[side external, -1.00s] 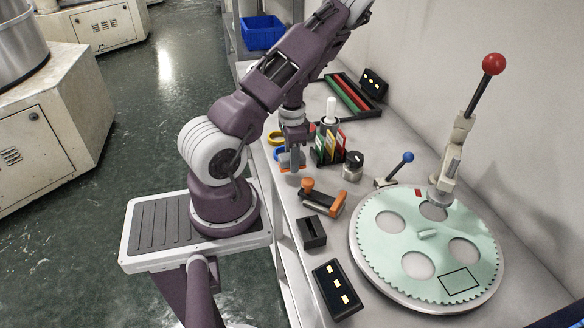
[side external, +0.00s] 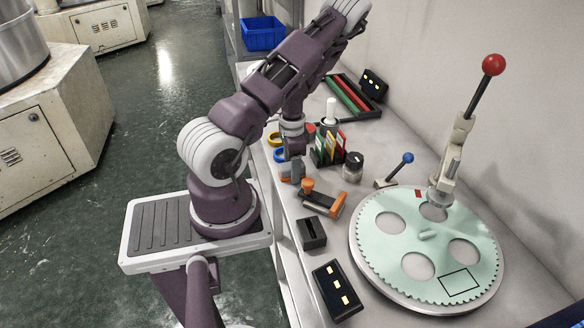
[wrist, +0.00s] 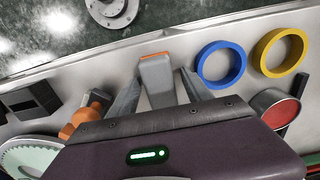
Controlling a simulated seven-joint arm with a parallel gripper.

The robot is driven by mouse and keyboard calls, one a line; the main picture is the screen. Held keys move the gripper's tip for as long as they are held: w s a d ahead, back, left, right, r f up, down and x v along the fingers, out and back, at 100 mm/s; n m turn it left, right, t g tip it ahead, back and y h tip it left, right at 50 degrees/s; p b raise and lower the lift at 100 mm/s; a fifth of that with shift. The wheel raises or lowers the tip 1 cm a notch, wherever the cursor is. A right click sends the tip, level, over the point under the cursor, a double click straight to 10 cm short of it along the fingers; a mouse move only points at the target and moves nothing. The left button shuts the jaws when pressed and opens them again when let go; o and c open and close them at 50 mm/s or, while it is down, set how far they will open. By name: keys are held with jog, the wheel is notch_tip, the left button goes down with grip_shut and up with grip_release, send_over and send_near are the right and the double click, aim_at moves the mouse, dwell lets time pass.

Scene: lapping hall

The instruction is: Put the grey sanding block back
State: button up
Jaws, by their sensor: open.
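The grey sanding block (wrist: 157,80), with an orange edge, is on the pale bench top between my gripper's two fingers in the wrist view. My gripper (wrist: 160,95) is open, with one finger on each side of the block; I cannot tell whether either finger touches it. In the side view my gripper (side external: 292,168) points down at the bench's near edge, and the block (side external: 286,176) is partly hidden by it. A small black open-topped box (side external: 311,233) stands nearer the camera on the bench and looks empty.
An orange-knobbed tool (side external: 324,202) lies close beside my gripper. Blue (wrist: 221,64) and yellow (wrist: 280,52) rings lie on the block's other side. A rack of coloured cards (side external: 329,148), a dark-capped jar (side external: 353,166) and a green toothed disc (side external: 428,250) stand beyond.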

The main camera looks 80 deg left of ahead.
notch_tip(320, 180, up, 12)
jog(key=w+d+r+n+t+y, duration=0.1)
jog(key=w+d+r+t+y, duration=0.2)
jog(key=w+r+t+y, duration=0.75)
jog(key=s+d+r+n+g+h, duration=0.25)
jog(key=d+r+h, duration=0.35)
jog(key=d+r, duration=0.45)
jog(key=s+d+m+g+h, duration=0.2)
jog(key=s+d+m+h, duration=0.1)
jog(key=s+d, duration=1)
jog(key=d+h, duration=0.1)
jog(key=d, duration=0.2)
jog(key=shift+d+f, duration=0.3)
jog(key=shift+d, duration=0.05)
jog(key=shift+m+h, duration=0.25)
